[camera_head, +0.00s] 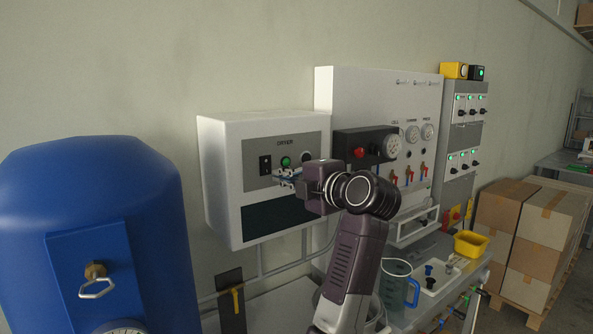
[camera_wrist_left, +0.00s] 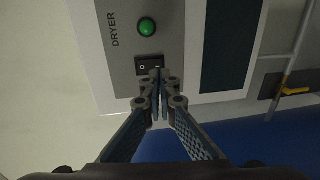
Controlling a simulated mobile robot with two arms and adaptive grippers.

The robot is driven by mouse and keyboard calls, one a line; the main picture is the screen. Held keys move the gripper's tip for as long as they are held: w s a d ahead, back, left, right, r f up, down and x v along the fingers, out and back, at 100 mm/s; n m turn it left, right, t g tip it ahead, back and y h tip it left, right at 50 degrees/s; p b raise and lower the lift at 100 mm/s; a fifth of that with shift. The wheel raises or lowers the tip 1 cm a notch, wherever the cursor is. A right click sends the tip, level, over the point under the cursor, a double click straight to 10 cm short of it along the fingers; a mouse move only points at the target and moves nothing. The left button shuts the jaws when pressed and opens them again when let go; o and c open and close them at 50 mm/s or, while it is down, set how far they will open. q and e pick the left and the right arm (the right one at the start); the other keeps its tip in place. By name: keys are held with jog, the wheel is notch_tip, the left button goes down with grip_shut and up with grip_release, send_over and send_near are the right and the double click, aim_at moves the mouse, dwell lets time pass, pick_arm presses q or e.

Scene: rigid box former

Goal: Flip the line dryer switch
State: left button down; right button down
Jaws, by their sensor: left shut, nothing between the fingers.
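The dryer box (camera_head: 222,180) is a white cabinet on the wall with a grey panel lettered DRYER. The panel bears a black rocker switch (camera_head: 265,165) and a lit green lamp (camera_head: 286,161). In the left wrist view the switch (camera_wrist_left: 142,67) lies just ahead of the fingertips, with the green lamp (camera_wrist_left: 147,27) beyond it. My left gripper (camera_head: 277,176) is shut and empty, its tips by the switch. In the wrist view the closed tips (camera_wrist_left: 158,76) overlap one end of the switch and partly hide it; I cannot tell whether they touch. My right gripper is out of view.
A large blue tank (camera_head: 95,210) stands at left. A tall control board (camera_head: 360,90) with gauges and red-handled valves is right of the dryer box. A bench below holds a measuring jug (camera_head: 397,283) and a yellow bin (camera_head: 470,244). Cardboard boxes (camera_head: 540,235) stand far right.

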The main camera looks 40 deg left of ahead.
aim_at(267, 172)
pick_arm(q)
jog(key=p+x, duration=0.1)
jog(key=x, duration=0.1)
jog(key=shift+w+a+r, duration=0.1)
jog(key=shift+a, duration=0.3)
jog(key=shift+w+a+f+p, duration=0.1)
jog(key=shift+a+p, duration=0.05)
jog(key=shift+a, duration=0.15)
jog(key=shift+w+a+f+p, duration=0.1)
jog(key=shift+a+f+p, duration=0.05)
jog(key=shift+a, duration=0.2)
jog(key=shift+f, duration=0.1)
jog(key=shift+a+f+b, duration=0.15)
jog(key=shift+f+b, duration=0.1)
jog(key=shift+b, duration=0.3)
jog(key=shift+a+r+y, duration=0.1)
jog(key=shift+r+y, duration=0.05)
jog(key=shift+y, duration=0.25)
jog(key=shift+w+r, duration=0.1)
jog(key=shift+w, duration=0.05)
